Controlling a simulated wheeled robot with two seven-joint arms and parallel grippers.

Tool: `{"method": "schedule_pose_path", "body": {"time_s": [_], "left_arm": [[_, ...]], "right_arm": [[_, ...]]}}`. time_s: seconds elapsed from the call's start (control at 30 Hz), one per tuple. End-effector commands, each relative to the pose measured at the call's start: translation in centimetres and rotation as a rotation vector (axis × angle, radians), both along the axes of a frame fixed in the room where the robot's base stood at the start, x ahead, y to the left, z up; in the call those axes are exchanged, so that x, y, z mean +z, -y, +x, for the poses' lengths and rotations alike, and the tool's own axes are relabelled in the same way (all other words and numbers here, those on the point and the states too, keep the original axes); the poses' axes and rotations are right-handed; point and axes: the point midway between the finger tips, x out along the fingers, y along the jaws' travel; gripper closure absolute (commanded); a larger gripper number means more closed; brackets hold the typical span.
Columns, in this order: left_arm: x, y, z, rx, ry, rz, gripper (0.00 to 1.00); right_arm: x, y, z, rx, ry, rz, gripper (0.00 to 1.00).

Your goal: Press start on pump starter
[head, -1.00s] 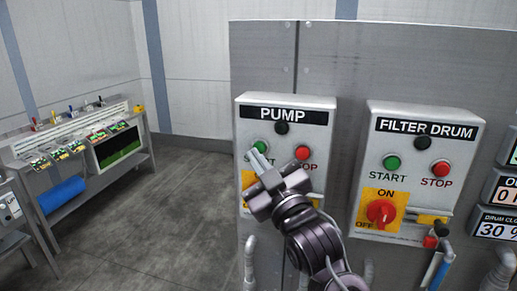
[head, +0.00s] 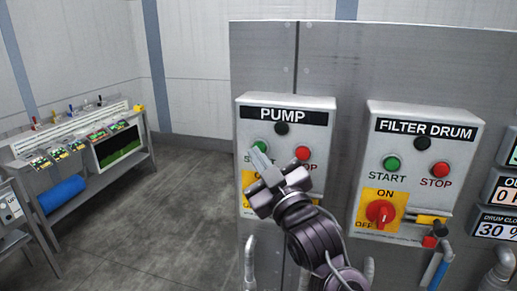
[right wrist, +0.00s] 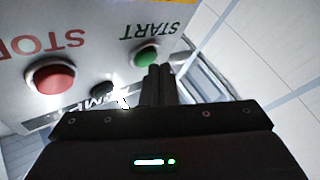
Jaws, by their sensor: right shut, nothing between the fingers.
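The grey pump starter box (head: 320,140), labelled PUMP, hangs on a metal panel. Its green START button (head: 259,146) is at the left, partly covered by my fingers; it also shows in the right wrist view (right wrist: 146,56). Its red STOP button (head: 302,153) is to the right, and a dark round lamp (head: 282,128) sits above. My right gripper (head: 257,155) is shut and empty, its tips at the START button's lower edge in the head view. In the wrist view the tips are right beside the button; contact cannot be told. The pump's lower switch is mostly hidden behind my gripper.
A similar FILTER DRUM box (head: 452,155) with green and red buttons and a red rotary switch (head: 380,212) is to the right. Displays (head: 497,222) stand at the far right. A bench (head: 95,178) is at the left, with open floor between.

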Motion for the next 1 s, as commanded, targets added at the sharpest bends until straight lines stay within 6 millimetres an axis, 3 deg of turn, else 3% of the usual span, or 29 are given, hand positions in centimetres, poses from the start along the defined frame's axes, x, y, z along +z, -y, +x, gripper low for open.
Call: {"method": "schedule_pose_path", "body": {"time_s": [1.0], "left_arm": [[0.31,0.03,0.01,0.001,0.0,0.0,0.64]], "right_arm": [[0.0,0.35,1.0,-0.001,-0.001,0.0,1.0]]}}
